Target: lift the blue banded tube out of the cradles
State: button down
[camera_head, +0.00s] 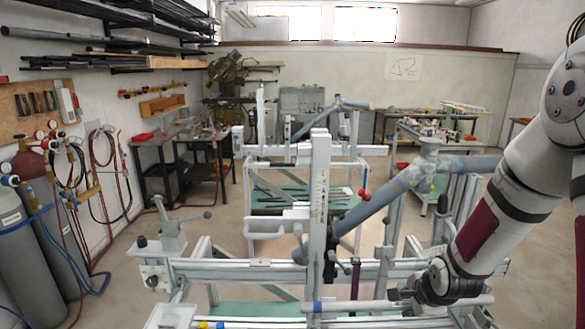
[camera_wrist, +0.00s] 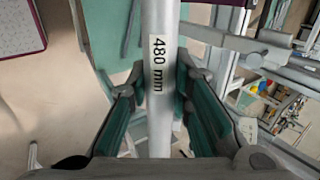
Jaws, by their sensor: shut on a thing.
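A pale grey tube (camera_head: 365,306) lies level across the near part of the frame jig in the head view, with a blue band (camera_head: 317,307) near its left end. My gripper (camera_head: 405,296) is shut on the tube right of its middle. In the wrist view the tube (camera_wrist: 160,115) runs top to bottom between the two green-padded fingers of my gripper (camera_wrist: 160,80). A "480 mm" label shows on it there; the band does not. I cannot make out the cradles clearly, or whether the tube touches them.
A thick blue-grey pipe (camera_head: 400,185) slants above and behind the tube. A pale cross rail (camera_head: 240,270) lies behind it. Gas cylinders (camera_head: 45,215) stand at the left wall; open floor lies between them and the jig.

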jog(key=shift+r, duration=0.1)
jog(key=s+r, duration=0.6)
jog(key=s, duration=0.2)
jog(key=shift+r, duration=0.35)
dwell(0.7)
